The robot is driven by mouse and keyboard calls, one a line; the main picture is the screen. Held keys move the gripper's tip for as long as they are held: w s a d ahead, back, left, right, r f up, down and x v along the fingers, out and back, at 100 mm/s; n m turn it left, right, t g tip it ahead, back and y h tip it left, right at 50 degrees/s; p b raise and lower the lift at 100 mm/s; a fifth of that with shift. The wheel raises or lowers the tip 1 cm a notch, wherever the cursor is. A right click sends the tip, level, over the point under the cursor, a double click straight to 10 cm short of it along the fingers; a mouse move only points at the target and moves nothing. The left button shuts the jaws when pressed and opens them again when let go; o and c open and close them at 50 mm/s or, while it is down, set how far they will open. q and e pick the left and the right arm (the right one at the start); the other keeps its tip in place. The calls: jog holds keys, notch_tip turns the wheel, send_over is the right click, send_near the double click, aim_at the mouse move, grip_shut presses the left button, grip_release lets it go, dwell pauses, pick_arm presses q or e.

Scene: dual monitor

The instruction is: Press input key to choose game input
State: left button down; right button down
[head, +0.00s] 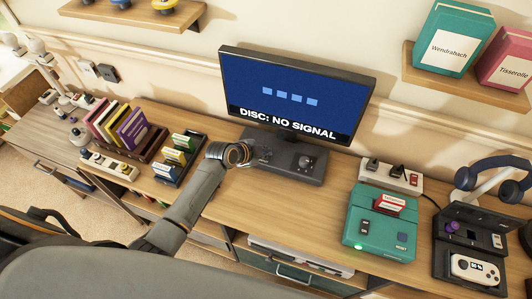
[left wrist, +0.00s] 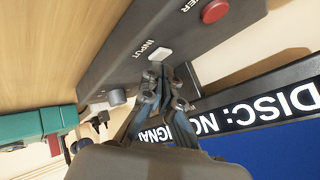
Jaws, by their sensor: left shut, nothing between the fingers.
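The monitor (head: 296,88) stands at the back of the desk and shows "DISC: NO SIGNAL" on a blue screen. Its dark control base (head: 300,178) has a round knob. In the left wrist view the base carries a white key (left wrist: 159,54) labelled INPUT, a red button (left wrist: 215,11) and a grey knob (left wrist: 117,96). My left gripper (left wrist: 165,88) is shut and empty, its tips right beside the INPUT key. I cannot tell whether they touch it. In the head view its arm covers the left part of the base. My right gripper is not in view.
A teal console (head: 381,222) with a red cartridge stands right of the base, below a white power strip (head: 391,173). A handheld (head: 474,269) and headphones (head: 497,172) are at far right. Cartridge racks (head: 179,160) stand left of my arm.

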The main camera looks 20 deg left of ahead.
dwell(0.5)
pick_arm(q)
jog(key=shift+f+b, duration=0.35)
jog(key=shift+f, duration=0.15)
jog(key=shift+r+p, duration=0.45)
notch_tip(320, 180, up, 6)
jog(key=p, duration=0.5)
jog(key=shift+r, duration=0.1)
dwell(0.4)
